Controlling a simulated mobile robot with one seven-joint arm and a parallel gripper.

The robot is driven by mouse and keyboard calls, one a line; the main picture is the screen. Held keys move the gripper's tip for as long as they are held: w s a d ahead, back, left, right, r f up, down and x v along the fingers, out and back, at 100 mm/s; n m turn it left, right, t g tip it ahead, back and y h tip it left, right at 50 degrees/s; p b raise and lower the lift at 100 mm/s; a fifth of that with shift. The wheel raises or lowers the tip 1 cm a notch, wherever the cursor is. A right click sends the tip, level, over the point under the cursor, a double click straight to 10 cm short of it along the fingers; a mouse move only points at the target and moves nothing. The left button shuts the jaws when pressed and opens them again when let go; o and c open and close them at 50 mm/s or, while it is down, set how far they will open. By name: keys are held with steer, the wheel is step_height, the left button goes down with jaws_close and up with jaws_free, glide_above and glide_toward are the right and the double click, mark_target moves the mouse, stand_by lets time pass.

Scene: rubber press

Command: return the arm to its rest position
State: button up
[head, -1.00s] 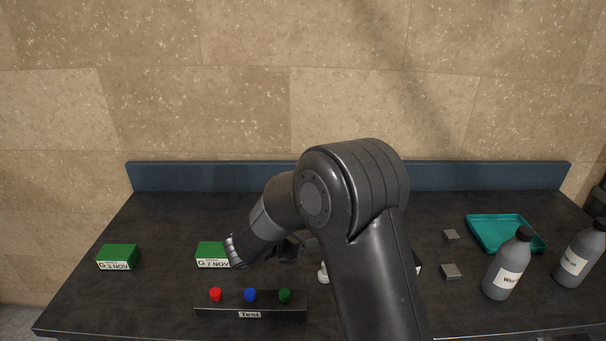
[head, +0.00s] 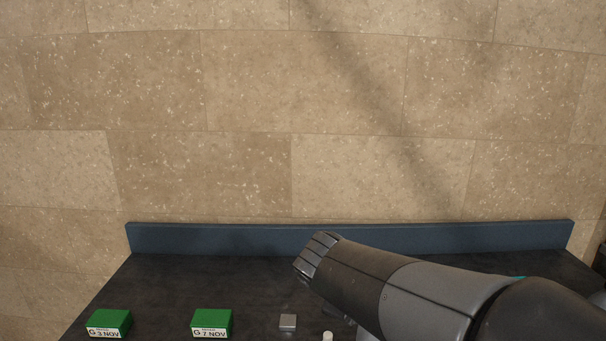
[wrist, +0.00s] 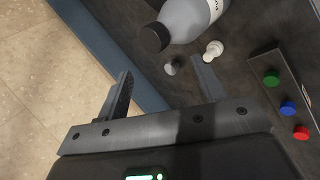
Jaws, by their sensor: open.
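My arm (head: 410,290) reaches in from the lower right of the head view, with its bend near the backsplash. My gripper (wrist: 162,68) shows in the wrist view, with its two fingers apart and nothing held between them. It hangs above the table, tilted beside the backsplash. The gripper cannot be clearly made out in the head view.
Two green boxes (head: 109,322) (head: 212,322) and a grey block (head: 288,321) lie on the table (head: 250,275). The wrist view shows a grey bottle (wrist: 190,20), a small white piece (wrist: 213,49) and the button panel (wrist: 281,90). The backsplash (head: 200,237) runs along the wall.

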steer(key=s+d+m+y, duration=0.2)
steer(key=s+m, duration=0.3)
steer(key=s, duration=0.3)
steer(key=s+d+m+y, duration=0.2)
steer(key=s+m, duration=0.4)
steer(key=s, duration=0.2)
steer(key=shift+s+d+f+g+y, duration=0.15)
steer(key=shift+f+g+y, duration=0.15)
steer(key=shift+g, duration=0.1)
